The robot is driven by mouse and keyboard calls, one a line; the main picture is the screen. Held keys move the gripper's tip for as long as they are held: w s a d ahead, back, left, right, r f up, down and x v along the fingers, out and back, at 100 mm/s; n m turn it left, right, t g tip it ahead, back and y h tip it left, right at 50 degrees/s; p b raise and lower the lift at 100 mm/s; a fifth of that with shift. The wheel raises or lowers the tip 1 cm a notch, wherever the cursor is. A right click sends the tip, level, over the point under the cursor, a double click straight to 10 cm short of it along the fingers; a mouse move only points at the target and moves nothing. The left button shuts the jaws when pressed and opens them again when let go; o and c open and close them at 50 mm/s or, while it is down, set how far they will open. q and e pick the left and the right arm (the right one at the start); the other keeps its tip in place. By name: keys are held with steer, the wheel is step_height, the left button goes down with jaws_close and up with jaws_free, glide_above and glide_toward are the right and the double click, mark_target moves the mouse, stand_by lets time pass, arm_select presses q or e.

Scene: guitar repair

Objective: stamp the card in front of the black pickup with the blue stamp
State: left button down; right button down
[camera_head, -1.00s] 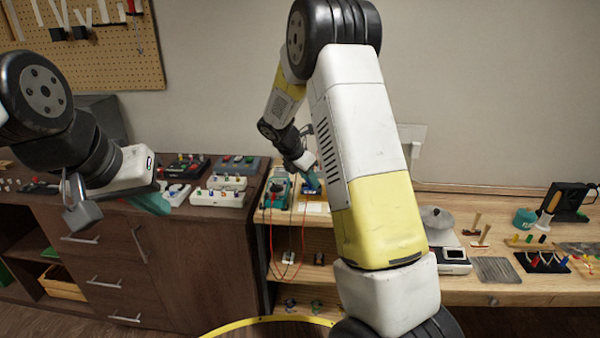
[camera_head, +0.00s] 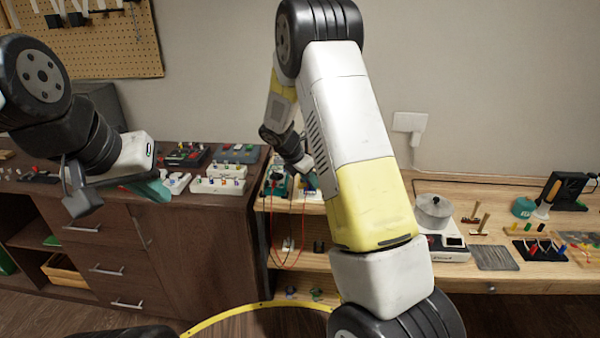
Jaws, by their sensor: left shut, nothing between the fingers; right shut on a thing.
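My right gripper (camera_head: 310,182) is at the left end of the wooden bench, beyond my raised forearm, and points down. It is shut on a small blue thing, which looks like the blue stamp; little of it shows. A pale patch that may be a card (camera_head: 309,196) lies just below it on the bench. I cannot make out a black pickup near it.
A green multimeter (camera_head: 275,186) with red leads stands just left of my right gripper. The dark cabinet (camera_head: 190,235) carries several boxes of small parts. A metal pot (camera_head: 433,211) and tools stand on the bench (camera_head: 380,262) at the right. My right arm hides the bench's middle.

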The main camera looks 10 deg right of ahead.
steer(key=shift+f, duration=0.5)
stand_by(1.1)
steer(key=shift+r, duration=3.55)
steer(key=shift+f, duration=0.1)
